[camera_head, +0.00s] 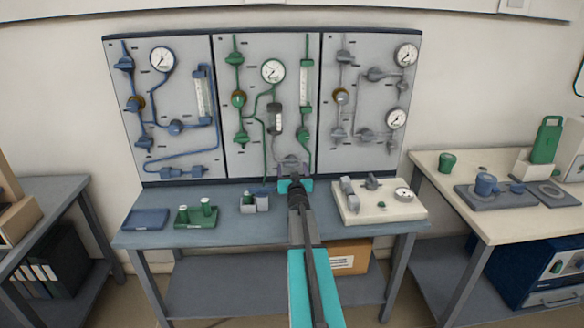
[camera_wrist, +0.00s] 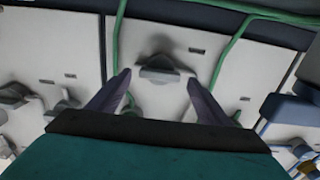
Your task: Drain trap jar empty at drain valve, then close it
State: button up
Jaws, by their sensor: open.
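The trap jar (camera_head: 275,120) is a small clear vessel with a dark top on the middle green-piped panel, below the middle gauge. I cannot tell its liquid level. A grey valve handle (camera_wrist: 160,72), which looks like the drain valve, sits low on the middle panel. It lies between and beyond my fingertips in the wrist view. My gripper (camera_wrist: 158,88) is open and empty, its two fingers spread on either side of the handle, apart from it. In the head view my gripper (camera_head: 293,174) is at the foot of the middle panel and partly hides this handle.
Green tubes run down the panel (camera_head: 260,160) on both sides of the handle. On the blue bench (camera_head: 225,228) stand a green rack with bottles (camera_head: 196,216), a grey container (camera_head: 256,204) and a white plate with fittings (camera_head: 378,204).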

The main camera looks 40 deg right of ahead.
jog(key=shift+x, duration=0.9)
jog(key=c, duration=1)
